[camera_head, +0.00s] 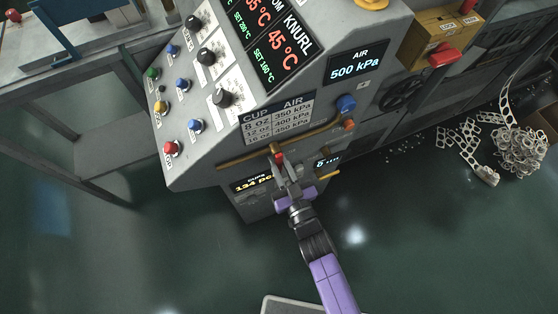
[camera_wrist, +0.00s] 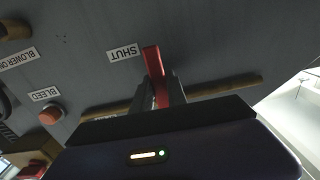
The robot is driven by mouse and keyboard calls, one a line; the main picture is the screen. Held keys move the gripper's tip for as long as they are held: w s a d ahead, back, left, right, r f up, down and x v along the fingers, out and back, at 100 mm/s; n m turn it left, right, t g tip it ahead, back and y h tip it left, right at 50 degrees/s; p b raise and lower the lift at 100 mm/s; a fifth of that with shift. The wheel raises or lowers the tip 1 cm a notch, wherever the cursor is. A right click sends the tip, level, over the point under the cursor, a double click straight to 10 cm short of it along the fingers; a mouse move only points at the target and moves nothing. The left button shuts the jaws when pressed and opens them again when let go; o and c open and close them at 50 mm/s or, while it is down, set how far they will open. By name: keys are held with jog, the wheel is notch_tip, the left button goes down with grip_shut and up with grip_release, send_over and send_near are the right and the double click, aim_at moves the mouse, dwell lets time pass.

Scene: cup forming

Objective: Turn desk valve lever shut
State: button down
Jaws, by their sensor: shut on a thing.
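The desk valve lever (camera_wrist: 153,62) is red and sits on the front of the grey desk panel, in front of a brass pipe (camera_wrist: 226,87). In the wrist view its free end points up toward a label reading SHUT (camera_wrist: 122,52). In the head view only a small red part of the lever (camera_head: 279,157) shows above my gripper (camera_head: 287,172). In the wrist view the fingers of my gripper (camera_wrist: 160,92) stand on both sides of the lever and are shut on it. The lower part of the lever is hidden by the gripper body.
A blue knob (camera_head: 346,103) and an orange button (camera_head: 349,125) sit right of the gripper. The wrist view shows a red-orange button (camera_wrist: 51,114) beside a BLEED label. An air display (camera_head: 357,66) reads 500 kPa. Metal scrap (camera_head: 522,148) lies on the floor at right.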

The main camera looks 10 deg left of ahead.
jog(key=c, duration=1.3)
grip_release()
jog(key=shift+s, duration=0.1)
jog(key=shift+b+v, duration=0.45)
jog(key=shift+v, duration=3.4)
